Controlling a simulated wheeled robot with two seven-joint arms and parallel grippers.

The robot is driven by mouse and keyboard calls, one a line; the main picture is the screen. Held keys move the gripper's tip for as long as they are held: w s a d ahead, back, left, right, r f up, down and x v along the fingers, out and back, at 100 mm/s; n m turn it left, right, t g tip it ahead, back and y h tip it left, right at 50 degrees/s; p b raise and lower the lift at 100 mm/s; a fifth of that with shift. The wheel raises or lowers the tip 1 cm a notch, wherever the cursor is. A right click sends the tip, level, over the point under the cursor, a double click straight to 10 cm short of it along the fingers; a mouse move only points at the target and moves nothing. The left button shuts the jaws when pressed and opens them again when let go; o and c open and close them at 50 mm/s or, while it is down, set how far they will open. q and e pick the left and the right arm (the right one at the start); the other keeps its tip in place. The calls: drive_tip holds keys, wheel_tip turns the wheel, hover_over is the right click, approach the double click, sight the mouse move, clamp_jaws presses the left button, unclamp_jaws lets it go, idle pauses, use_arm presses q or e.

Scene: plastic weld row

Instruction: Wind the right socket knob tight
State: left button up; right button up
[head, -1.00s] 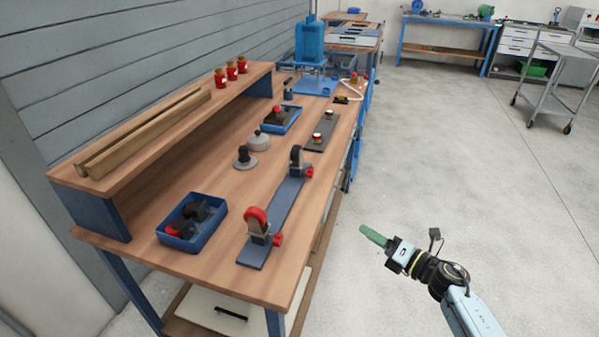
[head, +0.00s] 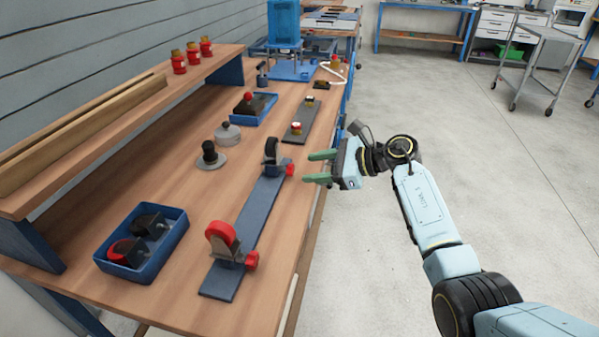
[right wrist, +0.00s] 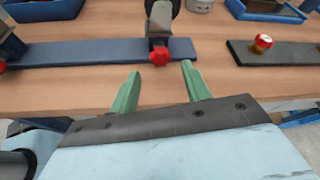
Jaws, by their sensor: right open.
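A long blue-grey base plate (head: 250,222) lies along the bench's front edge with a socket near each end. The right socket, at the far end in the head view, holds a black wheel (head: 271,151) and has a red knob (head: 290,169) on its front side; this knob also shows in the right wrist view (right wrist: 159,56). The other socket holds a red wheel (head: 221,236) with its own red knob (head: 252,260). My right gripper (head: 319,167) is open and empty. Its green fingers point at the right knob, apart from it, as the right wrist view (right wrist: 160,72) shows. My left gripper is out of view.
A blue tray (head: 175,240) holds a red and a black wheel. A dark plate (head: 297,133) with small knobs lies beyond the base plate. Grey round parts (head: 227,134) stand behind it.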

sight(300, 181)
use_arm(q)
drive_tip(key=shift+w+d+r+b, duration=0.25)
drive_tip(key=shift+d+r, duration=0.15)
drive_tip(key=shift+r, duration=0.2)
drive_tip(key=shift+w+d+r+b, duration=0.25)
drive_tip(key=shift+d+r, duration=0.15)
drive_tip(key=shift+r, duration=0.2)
use_arm(e)
drive_tip(key=shift+x, duration=2.25)
drive_tip(key=shift+c, duration=0.2)
drive_tip(key=c, duration=1)
